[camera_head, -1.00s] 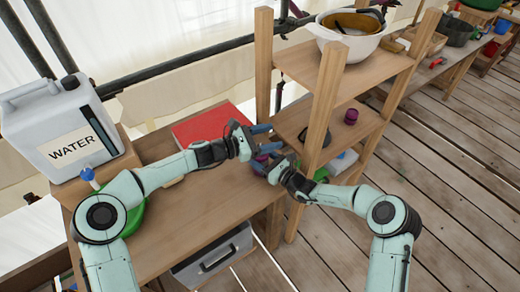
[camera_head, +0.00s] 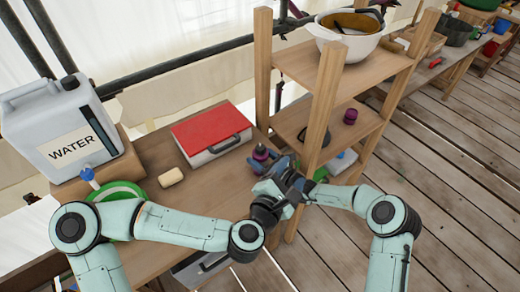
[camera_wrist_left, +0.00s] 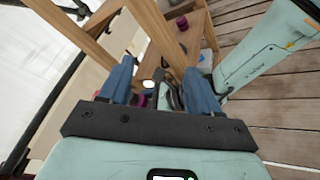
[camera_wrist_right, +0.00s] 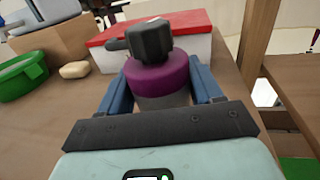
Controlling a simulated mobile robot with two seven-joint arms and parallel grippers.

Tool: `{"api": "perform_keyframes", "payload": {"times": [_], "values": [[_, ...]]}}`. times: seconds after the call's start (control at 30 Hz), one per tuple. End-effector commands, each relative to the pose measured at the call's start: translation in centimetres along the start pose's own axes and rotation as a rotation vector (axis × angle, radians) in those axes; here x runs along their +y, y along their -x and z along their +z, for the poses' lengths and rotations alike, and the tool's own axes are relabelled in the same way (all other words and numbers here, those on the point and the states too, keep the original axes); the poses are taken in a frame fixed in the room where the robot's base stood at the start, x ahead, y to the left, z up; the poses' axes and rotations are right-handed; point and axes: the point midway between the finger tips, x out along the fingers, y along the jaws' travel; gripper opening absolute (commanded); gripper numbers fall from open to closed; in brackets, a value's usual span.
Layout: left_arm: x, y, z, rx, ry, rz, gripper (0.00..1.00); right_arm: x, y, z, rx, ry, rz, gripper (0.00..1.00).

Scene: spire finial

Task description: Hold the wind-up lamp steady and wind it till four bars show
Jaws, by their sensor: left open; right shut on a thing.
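The wind-up lamp (camera_head: 262,153) stands near the table's right end. In the right wrist view the lamp (camera_wrist_right: 157,75) has a purple collar, a grey lower body and a black knob-like top with a stub to the left. No charge bars can be made out.
A wooden shelf (camera_head: 318,125) stands close on the right. The middle of the table (camera_head: 215,190) is clear.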

Motion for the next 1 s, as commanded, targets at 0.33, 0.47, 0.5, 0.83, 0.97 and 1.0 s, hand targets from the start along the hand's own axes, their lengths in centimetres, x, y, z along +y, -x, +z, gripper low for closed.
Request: {"api": "perform_keyframes", "payload": {"times": [0.33,0.47,0.5,0.83,0.97,1.0], "values": [[3.5,-3.3,-11.1,0.296,0.699,0.225,0.62,0.0,0.0,0.1,-0.001,0.000,0.000,0.29],[3.7,-3.7,-12.6,0.329,0.778,0.261,0.62,0.0,0.0,0.1,-0.001,0.000,0.000,0.29],[3.7,-4.0,-12.9,0.332,0.787,0.265,0.62,0.0,0.0,0.1,-0.001,0.000,0.000,0.29],[4.3,-9.3,-15.2,0.334,0.791,0.266,0.62,0.0,0.0,0.1,-0.001,0.000,0.000,0.29],[4.6,-11.6,-16.1,0.334,0.788,0.265,0.62,0.0,0.0,0.1,-0.001,0.001,0.000,0.29],[4.6,-12.1,-16.3,0.333,0.788,0.265,0.62,0.0,0.0,0.1,-0.001,0.001,0.000,0.29]]}}
